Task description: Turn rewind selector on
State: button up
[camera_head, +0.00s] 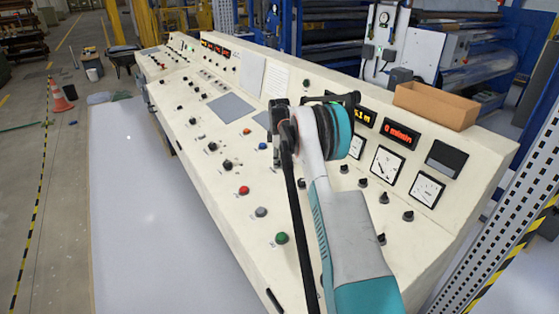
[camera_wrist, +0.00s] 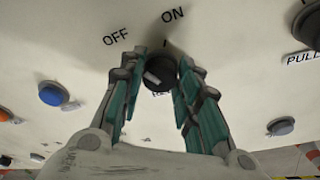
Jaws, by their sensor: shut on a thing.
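The rewind selector (camera_wrist: 160,74) is a black round knob on the cream console panel in the wrist view. "OFF" is printed to its upper left and "ON" above it, with a short dark tick between the knob and "ON". A pale bar shows on the knob's lower-left face; which label it points to is unclear. The label below the knob is mostly hidden. My gripper (camera_wrist: 163,62) has one teal-padded finger on each side of the knob and is shut on it. In the head view my arm hides the selector.
The console (camera_head: 215,130) carries several other knobs and buttons. In the wrist view a blue button (camera_wrist: 53,94) lies left, a grey button (camera_wrist: 281,126) right, and a dark knob at upper right. A cardboard box (camera_head: 436,104) sits on the console's top.

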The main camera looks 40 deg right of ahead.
jog(key=m+h, duration=0.1)
jog(key=m, duration=0.4)
jog(key=shift+a+m+t, duration=0.1)
jog(key=shift+m+t, duration=0.2)
jog(key=shift+t, duration=0.1)
jog(key=m+h, duration=0.1)
jog(key=m, duration=0.5)
jog(key=shift+a+b, duration=0.1)
jog(key=shift+b, duration=0.2)
jog(key=o, duration=1.1)
jog(key=shift+c, duration=0.2)
jog(key=v, duration=1.2)
jog(key=shift+f, duration=0.1)
